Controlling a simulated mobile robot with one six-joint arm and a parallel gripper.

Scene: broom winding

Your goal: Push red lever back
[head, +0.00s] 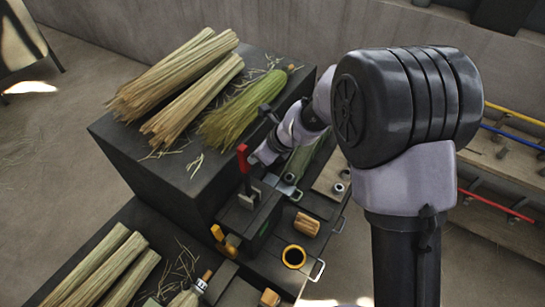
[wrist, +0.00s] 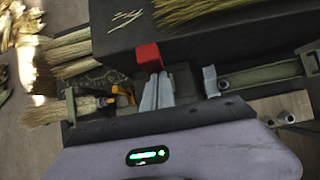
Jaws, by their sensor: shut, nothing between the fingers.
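The red lever (head: 243,158) stands upright on a dark machine block beside the big dark box, with a red grip on top of a dark shaft. In the wrist view its red grip (wrist: 148,56) shows just beyond my fingertips. My gripper (head: 254,159) is shut and empty, with its tip right beside the red grip. In the wrist view my gripper's fingers (wrist: 157,92) are together and point at the lever; whether they touch it I cannot tell. The lever's lower part is hidden behind the fingers in the wrist view.
Broom straw bundles (head: 175,75) lie on the dark box (head: 150,150). A yellow lever (head: 218,233), a yellow-rimmed ring (head: 294,257) and a wooden spool (head: 306,224) are on the bench in front. More straw bundles (head: 95,270) lie at the lower left.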

